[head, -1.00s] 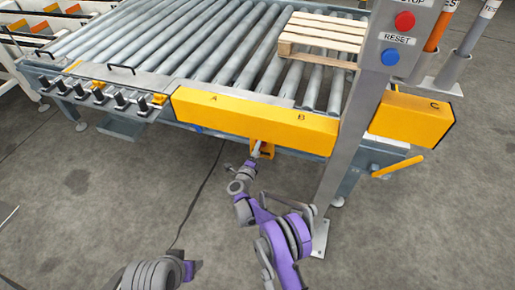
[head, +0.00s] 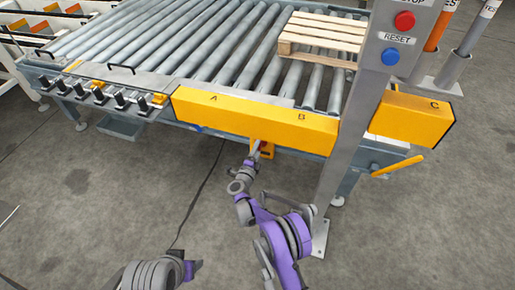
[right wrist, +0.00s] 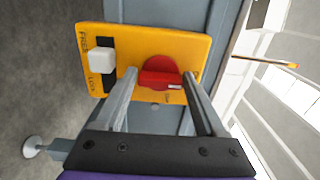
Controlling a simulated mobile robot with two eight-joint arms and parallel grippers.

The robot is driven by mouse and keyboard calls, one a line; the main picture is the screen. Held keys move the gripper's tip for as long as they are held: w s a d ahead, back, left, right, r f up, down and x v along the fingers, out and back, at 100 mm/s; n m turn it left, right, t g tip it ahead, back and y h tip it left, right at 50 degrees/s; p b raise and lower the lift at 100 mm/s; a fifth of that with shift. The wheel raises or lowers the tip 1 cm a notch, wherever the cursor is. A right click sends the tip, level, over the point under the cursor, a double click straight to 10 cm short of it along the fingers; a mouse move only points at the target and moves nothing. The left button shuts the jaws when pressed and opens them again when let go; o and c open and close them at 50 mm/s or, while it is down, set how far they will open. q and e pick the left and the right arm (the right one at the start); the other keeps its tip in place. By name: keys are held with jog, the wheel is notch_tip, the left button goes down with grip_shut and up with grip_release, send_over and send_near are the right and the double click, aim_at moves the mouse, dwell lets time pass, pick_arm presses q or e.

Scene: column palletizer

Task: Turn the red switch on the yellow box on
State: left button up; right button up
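The yellow box (head: 268,153) hangs under the front edge of the conveyor in the head view, and it fills the upper middle of the right wrist view (right wrist: 140,42). Its red switch (right wrist: 160,79) is a round dial with a raised bar lying crosswise in that view, a pale mark at the bar's right end. My right gripper (right wrist: 158,92) is open, one finger on each side of the switch. I cannot tell whether either finger touches it. My left arm shows at the bottom of the head view, but its gripper does not.
A white slider (right wrist: 102,60) sits on the same box beside lettering. A grey post (head: 355,125) with red and blue buttons stands right of my right arm. Yellow covers (head: 250,118) run above the box. A wooden pallet (head: 322,35) lies on the rollers.

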jog(key=o, duration=0.3)
jog(key=p+v, duration=0.2)
jog(key=v, duration=0.8)
jog(key=shift+s+a+r, duration=0.1)
jog(key=shift+s+a, duration=0.05)
jog(key=shift+s, duration=0.25)
